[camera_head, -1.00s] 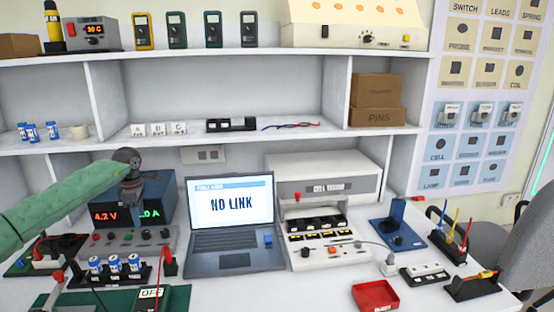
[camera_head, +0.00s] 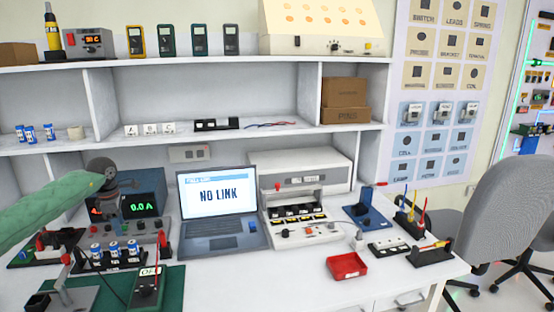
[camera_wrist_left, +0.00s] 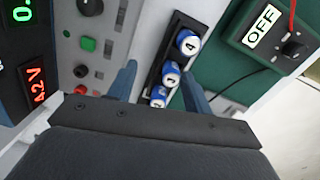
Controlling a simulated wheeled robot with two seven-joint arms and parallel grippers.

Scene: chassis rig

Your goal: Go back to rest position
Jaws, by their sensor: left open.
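My left gripper (camera_head: 106,207) hangs at the end of the green arm, in front of the blue power supply (camera_head: 143,190) on the left of the bench. In the left wrist view its two blue fingers (camera_wrist_left: 161,90) stand apart with nothing held between them. Beyond them a black holder (camera_wrist_left: 176,22) carries blue cells numbered 1, 2 and 4 (camera_wrist_left: 187,42). The same cells (camera_head: 114,250) stand upright in the head view, below the gripper and apart from it. My right gripper is in neither view.
A laptop (camera_head: 218,207) reading NO LINK stands mid-bench. A tester (camera_head: 302,228), a red tray (camera_head: 346,266) and a blue stand (camera_head: 362,209) are to its right. A green board with an OFF switch (camera_head: 148,282) lies front left. Shelves rise behind; a grey chair (camera_head: 508,215) is at right.

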